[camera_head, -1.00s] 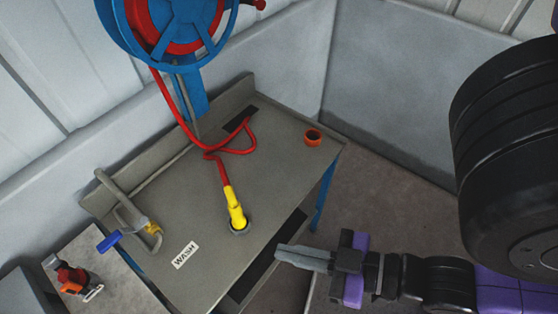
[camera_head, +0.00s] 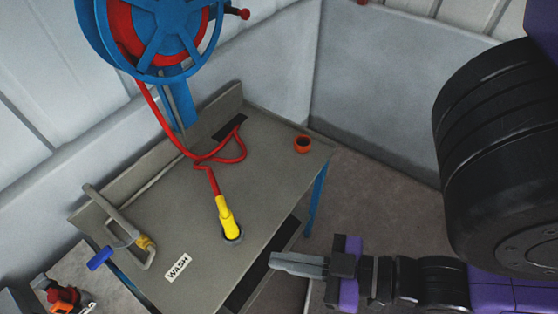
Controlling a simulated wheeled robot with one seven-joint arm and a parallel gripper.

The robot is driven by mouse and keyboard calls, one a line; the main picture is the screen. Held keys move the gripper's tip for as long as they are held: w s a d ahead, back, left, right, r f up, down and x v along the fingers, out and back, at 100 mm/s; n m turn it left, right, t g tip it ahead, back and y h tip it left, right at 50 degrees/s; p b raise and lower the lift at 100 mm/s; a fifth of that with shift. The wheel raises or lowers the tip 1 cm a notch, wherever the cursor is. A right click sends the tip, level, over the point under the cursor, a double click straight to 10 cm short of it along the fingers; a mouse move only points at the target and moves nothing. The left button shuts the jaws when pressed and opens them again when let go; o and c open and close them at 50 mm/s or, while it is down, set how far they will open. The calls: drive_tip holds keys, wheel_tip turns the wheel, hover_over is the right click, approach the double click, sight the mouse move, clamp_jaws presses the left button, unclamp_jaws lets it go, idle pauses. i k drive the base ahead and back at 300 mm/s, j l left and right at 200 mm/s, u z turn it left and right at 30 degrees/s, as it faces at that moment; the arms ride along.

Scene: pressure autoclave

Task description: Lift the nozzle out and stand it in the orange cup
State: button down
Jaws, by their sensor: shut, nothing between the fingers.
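The yellow nozzle (camera_head: 226,214) stands tilted in a dark round holder (camera_head: 233,236) on the grey bench, with the red hose (camera_head: 212,178) joined to its upper end. The orange cup (camera_head: 302,144) sits near the bench's far right corner, with a dark inside. My gripper (camera_head: 272,262) is shut and empty. It is at the bench's front right edge, right of and below the nozzle in the picture, and apart from it. How deep the nozzle sits in the holder is hidden.
A blue hose reel (camera_head: 160,35) with red hose stands behind the bench (camera_head: 180,215). A bent metal fitting with a blue handle (camera_head: 100,258) is at the left, near a WASH label (camera_head: 178,268). An orange and black tool (camera_head: 65,298) lies at lower left. Bench space between nozzle and cup is clear.

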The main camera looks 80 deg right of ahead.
sight(231, 230)
drive_tip(key=i+j+z, duration=0.1)
drive_tip(key=j, duration=1.1)
drive_tip(key=k+j, duration=0.15)
drive_tip(key=j, duration=0.2)
drive_tip(key=k+j, duration=0.1)
drive_tip(key=j, duration=0.2)
drive_tip(key=k+j+z, duration=0.1)
drive_tip(key=j, duration=0.25)
drive_tip(key=k+j, duration=0.15)
drive_tip(key=j, duration=0.15)
